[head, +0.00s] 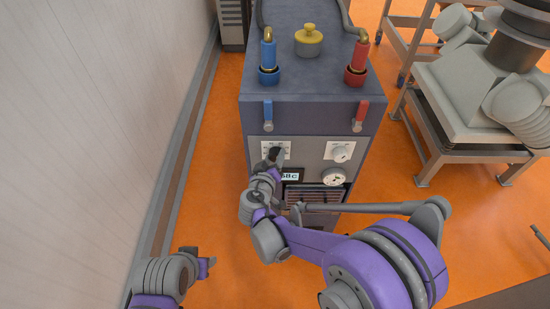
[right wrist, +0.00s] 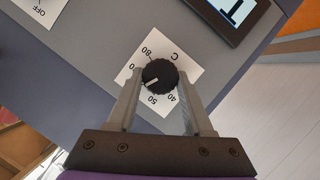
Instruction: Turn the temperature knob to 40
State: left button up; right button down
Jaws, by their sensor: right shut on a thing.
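The temperature knob (right wrist: 160,76) is black and round, on a white label (right wrist: 187,65) marked C, 0, 40, 50 and 80. Its white pointer line points to the lower left in the right wrist view, between the 0 and the 50. My right gripper (right wrist: 160,82) has one finger on each side of the knob and is shut on it. In the head view my right gripper (head: 272,158) reaches the upper left of the machine's front panel and largely hides the knob. My left gripper (head: 206,262) is low at the left, away from the machine; its jaw opening is unclear.
The machine (head: 312,115) has a blue lever (head: 268,112), a red lever (head: 360,112), two dials at the panel's right and a small display (head: 291,176). A wall (head: 90,120) stands at the left. A metal stand (head: 440,130) with grey parts is at the right.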

jog(key=n, duration=0.1)
jog(key=n+h+b, duration=0.1)
jog(key=n+t, duration=0.1)
jog(key=shift+a+f+h+b, duration=0.2)
jog(key=shift+f+h+b, duration=0.05)
jog(key=shift+h+b, duration=0.15)
jog(key=n+t+h+b, duration=0.1)
jog(key=n+b, duration=0.1)
jog(key=n, duration=0.2)
jog(key=shift+f, duration=0.2)
jog(key=n+t+b, duration=0.1)
jog(key=n, duration=0.1)
jog(key=n+h+b, duration=0.1)
jog(key=n, duration=0.1)
jog(key=shift+f+t, duration=0.15)
jog(key=shift+t, duration=0.25)
jog(key=shift+n+t+b, duration=0.8)
jog(key=shift+n+b, duration=0.2)
jog(key=shift+n, duration=1.5)
jog(key=shift+c, duration=1.5)
grip_release()
jog(key=shift+s+f, duration=0.1)
jog(key=shift+s, duration=0.05)
